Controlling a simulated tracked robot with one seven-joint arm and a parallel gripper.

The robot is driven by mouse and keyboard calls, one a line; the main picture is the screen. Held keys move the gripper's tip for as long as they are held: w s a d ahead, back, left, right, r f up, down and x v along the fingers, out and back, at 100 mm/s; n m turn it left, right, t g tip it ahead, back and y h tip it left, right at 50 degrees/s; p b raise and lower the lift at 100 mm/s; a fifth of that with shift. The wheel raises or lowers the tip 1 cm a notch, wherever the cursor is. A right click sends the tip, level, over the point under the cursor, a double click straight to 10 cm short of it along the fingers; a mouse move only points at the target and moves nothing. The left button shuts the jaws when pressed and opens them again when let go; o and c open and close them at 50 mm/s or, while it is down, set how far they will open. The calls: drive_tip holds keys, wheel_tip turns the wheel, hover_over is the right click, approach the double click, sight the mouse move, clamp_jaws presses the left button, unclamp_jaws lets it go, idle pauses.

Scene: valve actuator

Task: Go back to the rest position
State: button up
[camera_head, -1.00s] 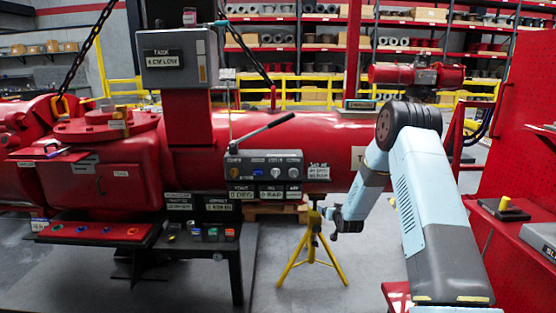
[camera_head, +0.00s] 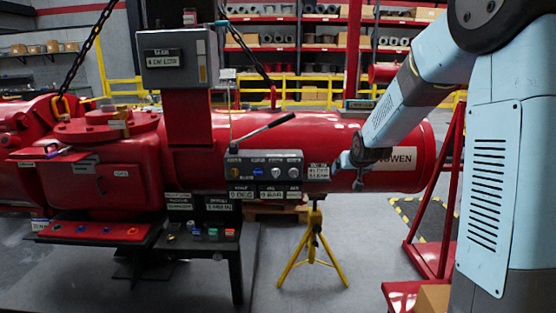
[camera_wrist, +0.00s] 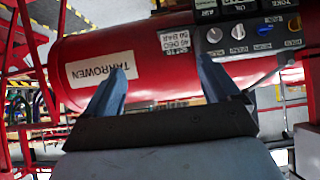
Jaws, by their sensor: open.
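My gripper (camera_head: 360,172) is in front of the right part of the big red cylinder (camera_head: 330,140), near its white name label (camera_head: 398,170). In the wrist view my gripper (camera_wrist: 163,80) shows two dark blue-grey fingers spread wide apart with nothing between them. The red cylinder (camera_wrist: 150,65) lies beyond the fingers, with the label (camera_wrist: 100,77) to the left and part of the control panel (camera_wrist: 245,35) at the upper right. Whether the gripper touches the cylinder cannot be told from the head view, but the fingers look free in the wrist view.
The control panel with a lever (camera_head: 264,165) is left of my gripper. A yellow stand (camera_head: 313,250) is under the cylinder. A dark table (camera_head: 210,246) with small coloured parts stands at the left. A red frame (camera_head: 437,225) stands at the right. Open floor lies in front.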

drive_tip(key=s+r+g, duration=0.1)
drive_tip(key=s+r, duration=0.3)
drive_tip(key=s, duration=0.5)
drive_tip(key=s+r+g, duration=0.1)
drive_tip(key=s+r, duration=0.3)
drive_tip(key=s, duration=0.6)
drive_tip(key=s+g, duration=0.2)
drive_tip(key=s, duration=1.9)
drive_tip(key=shift+s+r, duration=0.3)
drive_tip(key=shift+s, duration=0.05)
drive_tip(key=shift+c, duration=0.3)
